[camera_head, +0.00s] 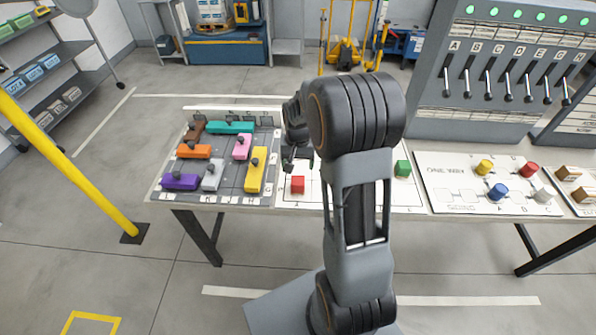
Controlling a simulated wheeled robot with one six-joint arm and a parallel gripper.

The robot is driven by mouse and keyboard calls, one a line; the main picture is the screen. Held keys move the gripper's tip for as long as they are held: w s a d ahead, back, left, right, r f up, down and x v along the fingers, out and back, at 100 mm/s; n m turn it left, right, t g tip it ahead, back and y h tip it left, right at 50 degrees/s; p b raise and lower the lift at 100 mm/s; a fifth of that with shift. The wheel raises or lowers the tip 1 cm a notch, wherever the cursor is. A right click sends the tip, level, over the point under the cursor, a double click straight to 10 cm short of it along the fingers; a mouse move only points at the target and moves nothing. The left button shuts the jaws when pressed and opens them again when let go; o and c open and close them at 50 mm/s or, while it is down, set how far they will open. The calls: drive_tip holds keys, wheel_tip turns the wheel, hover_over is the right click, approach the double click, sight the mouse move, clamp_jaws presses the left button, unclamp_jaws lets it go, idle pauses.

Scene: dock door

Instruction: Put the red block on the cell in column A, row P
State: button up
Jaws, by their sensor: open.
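The red block (298,185) sits near the front left of a white board (321,206) on the table. A letter that looks like A is printed at the board's front edge, just below the block. My arm covers the middle of the board, so most cells and the row letters cannot be read, and I cannot make out cell A, P. My gripper (297,162) is behind and a little above the red block in the picture, pointing down, open and apart from it. A green block (403,168) stands on the right part of the board.
Left of the white board is a grey board (228,196) with several coloured knobbed blocks. To the right, another board (437,198) holds several coloured pegs, with a lever panel (505,95) behind. A yellow post (62,160) stands at the left.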

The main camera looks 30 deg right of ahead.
drive_tip(key=s+a+r+n+t, duration=0.2)
drive_tip(key=s+a+r+n, duration=0.1)
drive_tip(key=s+r, duration=0.3)
drive_tip(key=s+a+r+n+t, duration=0.2)
drive_tip(key=s+a+r, duration=0.4)
drive_tip(key=s, duration=0.4)
drive_tip(key=shift+r+n, duration=0.4)
drive_tip(key=shift+r, duration=0.3)
drive_tip(key=shift+a, duration=0.1)
drive_tip(key=shift+c, duration=0.3)
